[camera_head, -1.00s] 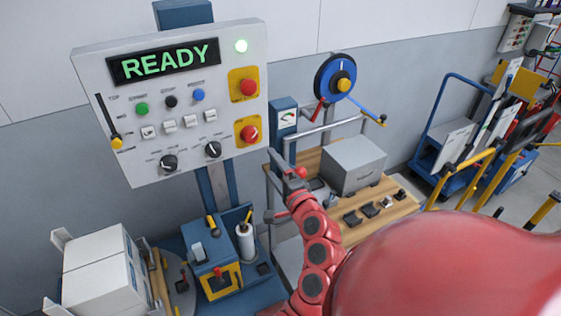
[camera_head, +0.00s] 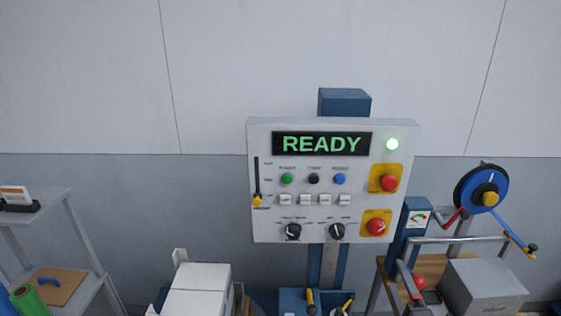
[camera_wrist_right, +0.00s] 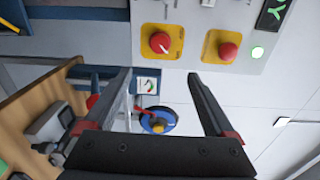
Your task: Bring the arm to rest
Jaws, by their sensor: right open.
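My right gripper (camera_head: 400,286) shows small at the lower right of the head view, in front of the wooden bench and below the panel's lower right corner. In the right wrist view its two dark fingers (camera_wrist_right: 160,78) stand wide apart with nothing between them. The control panel (camera_head: 262,218) reads READY in green, with a lit green lamp (camera_head: 392,144). Its two red stop buttons on yellow plates show in the wrist view, the nearer one (camera_wrist_right: 160,43) beyond the fingertips and apart from them. Most of my right arm is below the head view. My left gripper is not in view.
A blue reel (camera_head: 468,186) with a crank and a grey box (camera_head: 484,286) are at the wooden bench on the right. White boxes (camera_head: 200,283) stand at lower centre, a grey shelf (camera_head: 50,207) at left. The wall above is bare.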

